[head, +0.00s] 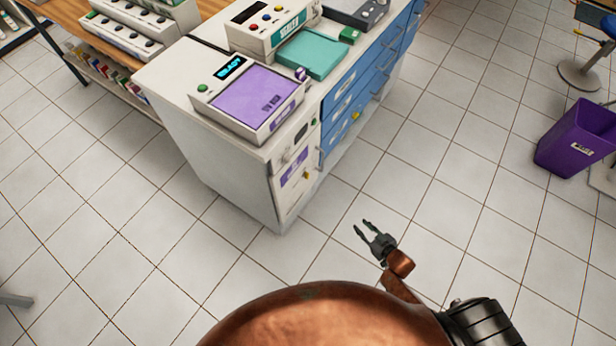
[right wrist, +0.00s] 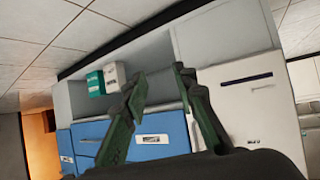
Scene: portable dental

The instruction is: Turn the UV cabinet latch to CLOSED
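A white device with a purple lid (head: 254,97) sits on the near end of the counter, with a lit display (head: 230,67) and a green button. A small purple knob (head: 300,74) stands at its far right corner. Below it, the counter's end has a front with a purple label (head: 295,168) and a small yellow piece (head: 306,175). I cannot tell which of these small parts is the latch, or how it is turned. My right gripper (head: 361,227) is open and empty, over the floor right of the counter; its parted fingers show in the right wrist view (right wrist: 160,80). My left gripper is out of view.
Blue drawers (head: 345,105) with handles line the counter's right side. A sealer (head: 275,25) and a teal tray (head: 312,54) stand behind the purple-lidded device. A purple bin (head: 578,140) stands at the right. The tiled floor between is clear.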

